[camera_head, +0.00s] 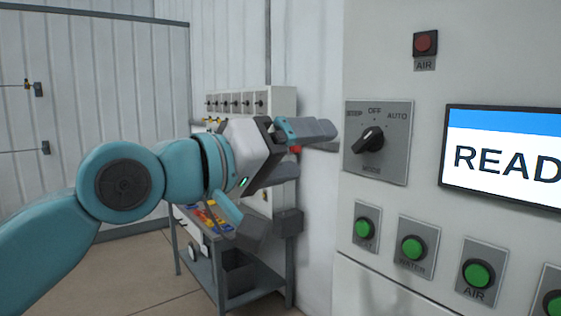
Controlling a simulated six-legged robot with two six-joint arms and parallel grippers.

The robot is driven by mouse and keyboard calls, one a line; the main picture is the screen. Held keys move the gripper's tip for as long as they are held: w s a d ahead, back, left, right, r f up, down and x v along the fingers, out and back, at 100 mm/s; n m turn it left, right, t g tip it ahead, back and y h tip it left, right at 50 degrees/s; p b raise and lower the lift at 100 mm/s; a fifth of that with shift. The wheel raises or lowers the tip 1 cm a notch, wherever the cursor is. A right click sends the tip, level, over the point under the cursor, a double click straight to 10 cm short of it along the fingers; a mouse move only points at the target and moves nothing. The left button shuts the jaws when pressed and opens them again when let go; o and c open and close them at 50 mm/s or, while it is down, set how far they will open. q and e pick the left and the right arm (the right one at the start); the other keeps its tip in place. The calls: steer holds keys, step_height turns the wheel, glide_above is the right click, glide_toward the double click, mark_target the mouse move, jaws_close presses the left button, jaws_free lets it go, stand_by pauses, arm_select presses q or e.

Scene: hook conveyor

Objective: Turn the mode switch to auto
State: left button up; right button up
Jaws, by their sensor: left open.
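The mode switch is a black knob (369,140) on a grey plate (392,166) on the white cabinet front. The plate reads STEP at left, OFF at top, AUTO at right and MODE below. The knob's grip bar slants from lower left to upper right; I cannot tell for sure which label it points to. My left gripper (285,182) is open and empty, left of the switch plate. Its upper fingertip reaches close to the plate's left edge in the picture, apart from the knob. Its lower finger hangs over the workbench area. My right gripper is not in view.
A display (505,155) reading "READ", cut off at right, is right of the switch. A red AIR button (425,43) is above; several green buttons (412,248) sit below. A bench (218,268) with coloured items stands behind my left arm. The space before the switch is clear.

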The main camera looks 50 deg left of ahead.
arm_select(q)
steer(key=s, duration=0.3)
steer(key=shift+a, duration=0.1)
steer(key=shift+s, duration=0.1)
stand_by(0.5)
